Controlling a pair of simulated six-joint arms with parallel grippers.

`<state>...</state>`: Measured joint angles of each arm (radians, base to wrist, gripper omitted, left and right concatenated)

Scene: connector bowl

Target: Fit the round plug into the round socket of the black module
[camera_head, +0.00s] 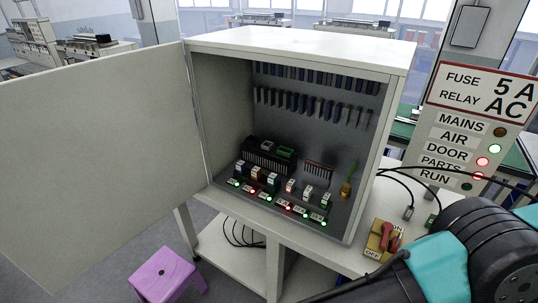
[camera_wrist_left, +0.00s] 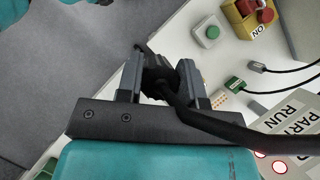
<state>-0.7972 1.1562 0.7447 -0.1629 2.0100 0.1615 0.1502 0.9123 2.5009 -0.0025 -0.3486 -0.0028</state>
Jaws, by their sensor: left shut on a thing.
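My left gripper (camera_wrist_left: 160,82) is shut on a dark, rounded plug (camera_wrist_left: 157,76) in the left wrist view. A thick black cable (camera_wrist_left: 205,122) runs from it to the lower right. The fingers cover much of the plug, and its mating end is not clear. In the head view a black module (camera_head: 262,157) sits on the floor of the open cabinet, towards the back left. Its round socket cannot be made out. Neither gripper shows in the head view; a teal and black arm part of mine fills the lower right.
The cabinet (camera_head: 300,42) has its door (camera_head: 95,150) swung open to the left. Rows of small lit parts stand in front of the module. A red and yellow switch (camera_head: 384,240) and loose cable connectors (camera_head: 408,213) lie to the right. A purple stool (camera_head: 166,275) stands below.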

